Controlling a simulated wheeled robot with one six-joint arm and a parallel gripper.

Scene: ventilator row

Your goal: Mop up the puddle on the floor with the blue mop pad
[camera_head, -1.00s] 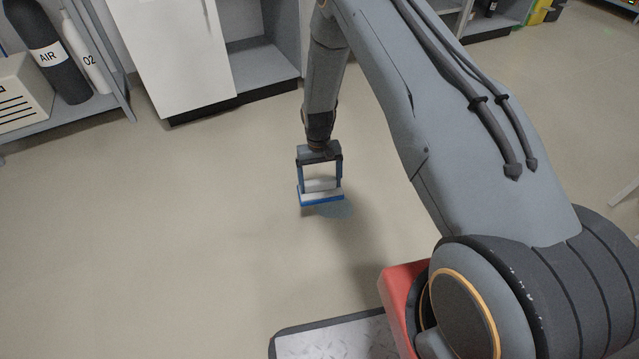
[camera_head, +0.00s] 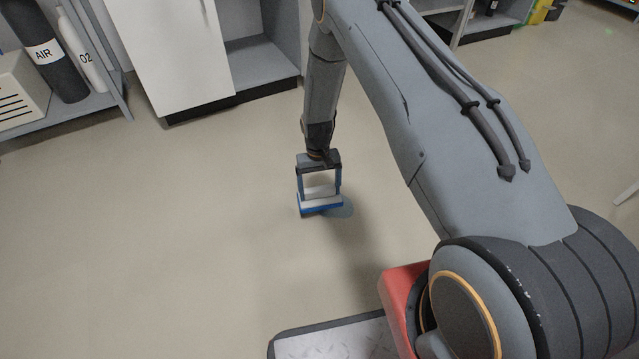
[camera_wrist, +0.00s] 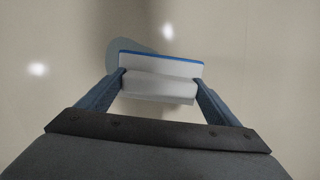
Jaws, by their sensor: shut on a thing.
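The mop pad (camera_head: 321,209) is a flat block with a blue edge and a white-grey grip on top. My gripper (camera_head: 320,192) points down and is shut on that grip, one finger at each end. In the wrist view the pad (camera_wrist: 162,73) sits between my two fingers (camera_wrist: 160,88). The puddle (camera_head: 346,211) is a small blue-grey patch on the floor, partly hidden by the pad. In the wrist view the puddle (camera_wrist: 115,56) shows at the pad's far left edge. I cannot tell whether the pad touches the floor.
A shelf with AIR (camera_head: 45,50) and O2 (camera_head: 88,58) cylinders stands at the upper left. A white cabinet door (camera_head: 170,55) and open grey cabinet (camera_head: 262,60) stand behind. The beige floor (camera_head: 170,220) around the puddle is clear.

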